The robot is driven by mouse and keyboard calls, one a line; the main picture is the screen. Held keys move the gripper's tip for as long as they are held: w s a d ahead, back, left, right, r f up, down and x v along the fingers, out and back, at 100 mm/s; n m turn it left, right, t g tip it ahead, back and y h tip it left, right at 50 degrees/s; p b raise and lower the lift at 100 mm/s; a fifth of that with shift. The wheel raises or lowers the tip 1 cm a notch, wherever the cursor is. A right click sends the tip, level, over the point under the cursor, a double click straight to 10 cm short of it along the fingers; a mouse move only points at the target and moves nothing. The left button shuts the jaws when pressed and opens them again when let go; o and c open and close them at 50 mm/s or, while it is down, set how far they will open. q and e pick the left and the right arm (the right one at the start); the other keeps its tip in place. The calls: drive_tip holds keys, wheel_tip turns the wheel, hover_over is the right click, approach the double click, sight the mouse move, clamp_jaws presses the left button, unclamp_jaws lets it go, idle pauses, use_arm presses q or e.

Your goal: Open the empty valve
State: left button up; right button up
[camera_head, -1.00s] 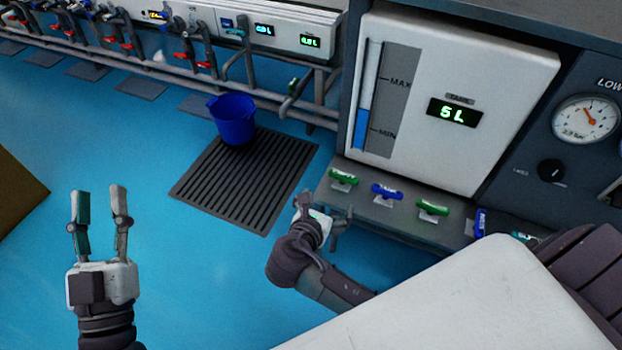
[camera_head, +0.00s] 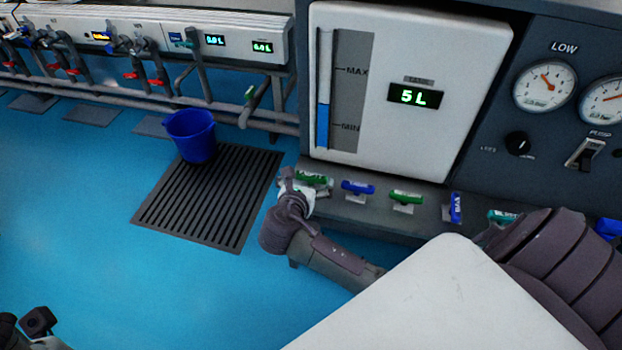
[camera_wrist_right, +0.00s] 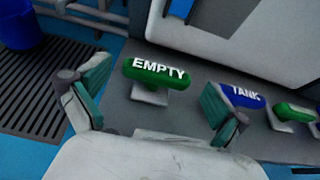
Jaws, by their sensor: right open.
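The empty valve is a green handle labelled EMPTY (camera_wrist_right: 158,72) on a grey ledge; it also shows in the head view (camera_head: 316,178), partly covered by my right gripper. It is the leftmost in a row of valve handles. My right gripper (camera_head: 303,187) is open at this handle. In the right wrist view the handle stands between and slightly beyond the two spread fingers (camera_wrist_right: 152,100), with no clear contact. Part of my left gripper's body (camera_head: 40,330) shows at the bottom left of the head view; its fingers cannot be made out.
A blue TANK handle (camera_wrist_right: 240,96) is close behind the right finger. More handles (camera_head: 405,197) follow along the ledge. The white tank panel (camera_head: 430,60) reads 5 L and rises behind them. A blue bucket (camera_head: 190,135) stands at a floor grate (camera_head: 205,215); blue floor lies open at left.

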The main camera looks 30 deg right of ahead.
sight(310, 176)
drive_tip(key=shift+b+x, duration=0.45)
drive_tip(key=shift+x, duration=1.1)
drive_tip(key=shift+c, duration=0.2)
drive_tip(key=c, duration=0.9)
drive_tip(key=shift+o, duration=0.2)
